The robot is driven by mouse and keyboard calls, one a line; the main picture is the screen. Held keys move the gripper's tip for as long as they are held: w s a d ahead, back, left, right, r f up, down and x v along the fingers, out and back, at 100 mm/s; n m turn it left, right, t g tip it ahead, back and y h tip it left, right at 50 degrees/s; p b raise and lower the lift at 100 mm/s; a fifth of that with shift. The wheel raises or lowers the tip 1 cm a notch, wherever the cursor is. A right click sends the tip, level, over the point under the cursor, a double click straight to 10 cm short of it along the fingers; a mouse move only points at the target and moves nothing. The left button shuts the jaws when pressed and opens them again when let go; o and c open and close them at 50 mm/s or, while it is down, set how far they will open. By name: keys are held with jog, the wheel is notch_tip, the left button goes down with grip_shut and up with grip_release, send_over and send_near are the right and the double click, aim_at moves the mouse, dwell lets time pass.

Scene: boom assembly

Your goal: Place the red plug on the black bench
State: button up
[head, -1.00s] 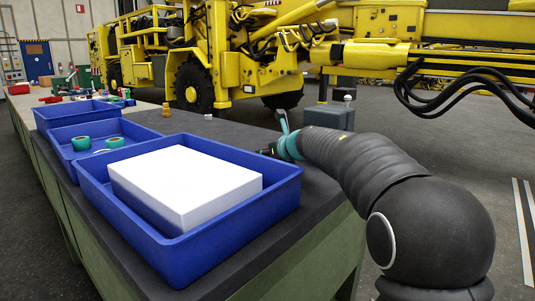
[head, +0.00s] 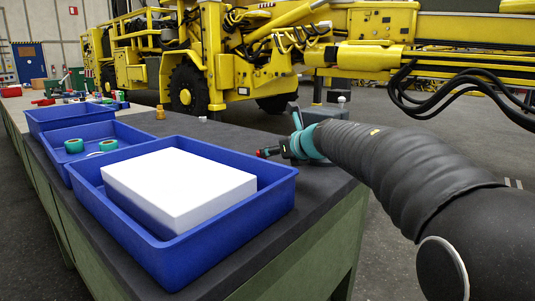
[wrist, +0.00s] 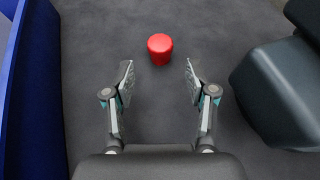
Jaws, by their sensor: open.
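The red plug (wrist: 160,48) stands on the dark top of the black bench (wrist: 160,110) in the wrist view, just beyond and between my fingertips. It looks apart from both fingers. My gripper (wrist: 158,78) is open with nothing between its pads. In the head view my gripper (head: 270,152) is low over the bench (head: 235,138), right of the nearest blue tray, and the small red plug (head: 259,153) shows at its tip. My arm reaches in from the right.
The nearest blue tray (head: 283,194) holds a white block (head: 180,185). It also shows at the wrist view's left edge (wrist: 30,90). A dark grey box (wrist: 280,95) stands close on the right. A yellow part (head: 160,113) and a small white part (head: 202,118) lie farther back.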

jog(key=shift+v, duration=1.8)
jog(key=shift+d, duration=0.1)
jog(key=r+m+t, duration=0.1)
jog(key=s+d+r+m, duration=0.1)
jog(key=m, duration=0.1)
jog(key=shift+s+d+r+m+t, duration=0.1)
jog(key=shift+d+r+m+t, duration=0.2)
jog(key=shift+d+r+t, duration=0.1)
jog(key=s+d+f+m+t+h, duration=0.1)
jog(key=s+d+f+m+h, duration=0.2)
jog(key=s+d+m+h, duration=1.2)
jog(key=s+a+f+m+g+y, duration=0.2)
jog(key=s+f+m+g+y, duration=0.5)
jog(key=s+f+m, duration=1.3)
jog(key=s+m+g, duration=0.1)
jog(key=s+m, duration=0.2)
jog(key=m, duration=0.1)
jog(key=shift+a+y, duration=0.15)
jog(key=shift+y, duration=0.15)
